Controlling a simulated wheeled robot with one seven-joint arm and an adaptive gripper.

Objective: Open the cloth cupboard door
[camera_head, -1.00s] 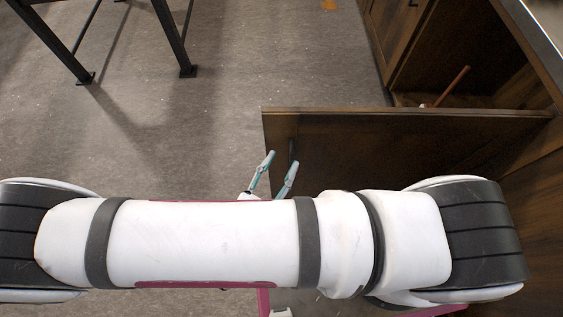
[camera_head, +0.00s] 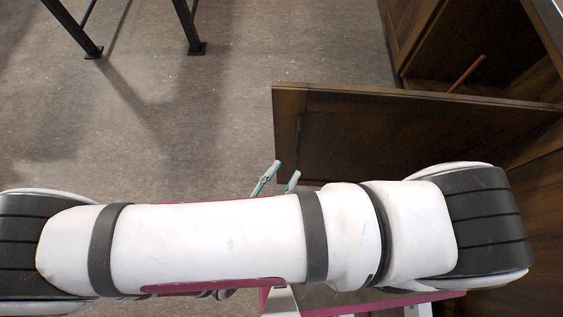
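The wooden cupboard door (camera_head: 400,138) stands swung wide open, sticking out to the left from the cupboard (camera_head: 520,50) at the right. A dark vertical handle (camera_head: 299,130) shows near the door's free left edge. My gripper (camera_head: 281,178) has two teal fingertips showing above my white arm, spread apart with nothing seen between them. They are just below and left of the handle, apart from it. The rest of my gripper is hidden behind my arm. I cannot see any cloth.
Inside the cupboard a reddish-brown stick (camera_head: 467,73) leans up. Dark metal legs (camera_head: 188,25) of a table or frame stand at the upper left. The grey floor (camera_head: 200,120) left of the door is clear.

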